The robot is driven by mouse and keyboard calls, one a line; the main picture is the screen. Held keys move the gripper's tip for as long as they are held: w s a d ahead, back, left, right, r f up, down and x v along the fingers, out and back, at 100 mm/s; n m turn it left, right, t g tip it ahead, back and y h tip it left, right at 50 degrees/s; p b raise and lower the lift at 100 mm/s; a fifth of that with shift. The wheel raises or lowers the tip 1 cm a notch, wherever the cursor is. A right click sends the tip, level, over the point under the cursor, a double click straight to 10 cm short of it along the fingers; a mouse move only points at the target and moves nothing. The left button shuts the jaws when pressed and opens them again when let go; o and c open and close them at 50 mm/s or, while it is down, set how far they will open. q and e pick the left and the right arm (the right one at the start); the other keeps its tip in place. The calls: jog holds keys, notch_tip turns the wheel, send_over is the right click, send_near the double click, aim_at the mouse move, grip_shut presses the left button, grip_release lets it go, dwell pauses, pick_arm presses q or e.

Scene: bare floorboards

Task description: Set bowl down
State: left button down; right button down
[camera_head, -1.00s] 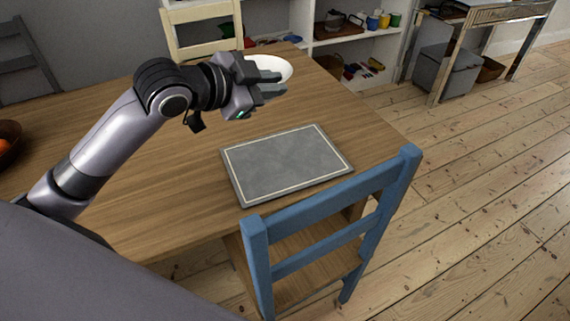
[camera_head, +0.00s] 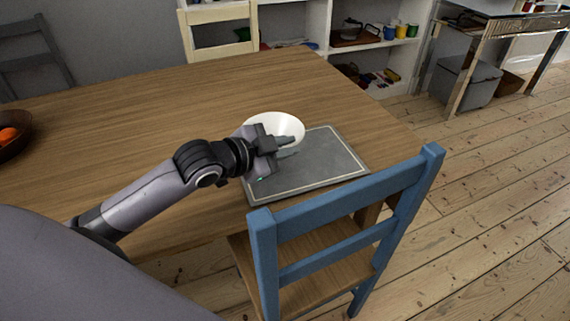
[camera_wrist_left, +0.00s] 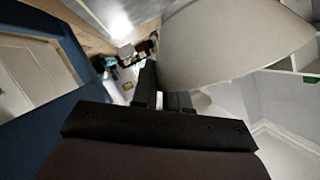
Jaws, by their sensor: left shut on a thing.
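A white bowl (camera_head: 276,126) is held by my left gripper (camera_head: 284,147), whose fingers are shut on its near side. In the head view the bowl appears over the far left part of a grey placemat (camera_head: 318,168) with a pale border line. I cannot tell whether the bowl touches the mat. In the left wrist view the bowl (camera_wrist_left: 225,40) fills the upper right, beside the fingers (camera_wrist_left: 165,95). My right gripper is out of view.
The mat lies on a wooden table (camera_head: 150,100) near its right corner. A blue chair (camera_head: 345,215) stands close at the near edge. A dark bowl with orange fruit (camera_head: 8,135) is at the far left. The table's middle is clear. A cream chair (camera_head: 220,30) stands behind.

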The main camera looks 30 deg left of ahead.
pick_arm(q)
notch_tip(320, 180, down, 4)
jog(key=shift+r+b, duration=0.25)
jog(key=shift+b, duration=0.15)
jog(key=shift+f, duration=0.25)
jog(key=shift+f, duration=0.15)
jog(key=c, duration=1.1)
grip_release()
jog(key=shift+c, duration=0.2)
